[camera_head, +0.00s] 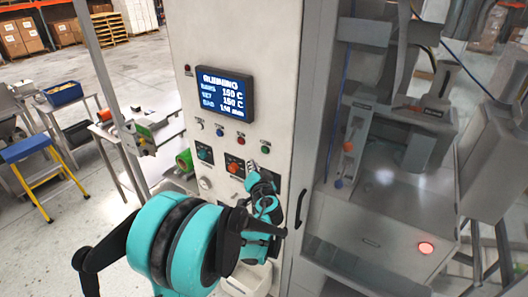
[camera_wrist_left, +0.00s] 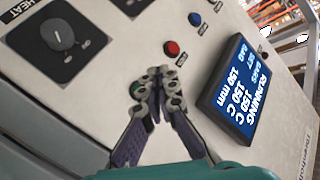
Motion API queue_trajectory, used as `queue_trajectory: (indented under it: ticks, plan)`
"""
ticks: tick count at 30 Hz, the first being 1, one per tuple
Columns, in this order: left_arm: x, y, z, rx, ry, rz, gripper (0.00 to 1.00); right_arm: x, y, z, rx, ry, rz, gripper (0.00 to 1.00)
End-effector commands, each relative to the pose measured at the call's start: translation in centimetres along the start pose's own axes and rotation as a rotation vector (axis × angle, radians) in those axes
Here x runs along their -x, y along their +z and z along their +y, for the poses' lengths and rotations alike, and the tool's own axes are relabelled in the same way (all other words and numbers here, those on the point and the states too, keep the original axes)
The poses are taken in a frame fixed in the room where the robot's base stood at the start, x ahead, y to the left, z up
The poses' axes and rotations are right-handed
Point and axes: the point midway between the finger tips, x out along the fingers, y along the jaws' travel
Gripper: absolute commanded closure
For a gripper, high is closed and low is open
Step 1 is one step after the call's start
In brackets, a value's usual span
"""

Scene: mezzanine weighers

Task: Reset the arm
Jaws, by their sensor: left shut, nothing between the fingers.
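My left gripper (camera_head: 255,172) is in front of the white control panel (camera_head: 192,37) in the head view, its arm coming from the lower left. In the left wrist view its two fingers (camera_wrist_left: 158,76) are shut together with nothing between them. The tips are over the panel beside a green button (camera_wrist_left: 137,88), which they partly cover. Whether they touch the panel I cannot tell. The green button also shows in the head view (camera_head: 265,150). My right gripper is not in view.
The panel has a lit display (camera_head: 226,94) reading RUNNING, a HEAT knob (camera_wrist_left: 62,36), a red button (camera_wrist_left: 171,48) and a blue button (camera_wrist_left: 195,19). A grey machine (camera_head: 390,205) stands to the right. A blue-topped step stool (camera_head: 26,149) stands at left on open floor.

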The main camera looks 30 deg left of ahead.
Motion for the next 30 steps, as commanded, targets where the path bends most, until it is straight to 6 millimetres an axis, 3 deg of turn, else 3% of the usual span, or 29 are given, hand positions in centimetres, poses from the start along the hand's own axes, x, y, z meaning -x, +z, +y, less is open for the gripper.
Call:
queue_trajectory:
  ticks: [11, 14, 17, 23, 30]
  plan:
    - [0.1, 0.1, 0.0, 0.001, 0.001, -0.002, 1.00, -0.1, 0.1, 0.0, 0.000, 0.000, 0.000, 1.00]
    - [0.7, 0.9, 0.4, 0.013, 0.016, -0.023, 1.00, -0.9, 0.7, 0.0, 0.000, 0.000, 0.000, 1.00]
    - [2.4, 3.1, 1.3, 0.040, 0.057, -0.078, 1.00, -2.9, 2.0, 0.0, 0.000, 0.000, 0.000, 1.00]
    - [8.9, 10.2, 5.0, 0.109, 0.228, -0.252, 1.00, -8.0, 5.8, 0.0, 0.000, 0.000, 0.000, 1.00]
    - [19.3, 19.5, 11.5, 0.168, 0.519, -0.432, 1.00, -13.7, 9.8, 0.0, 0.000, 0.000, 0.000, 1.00]
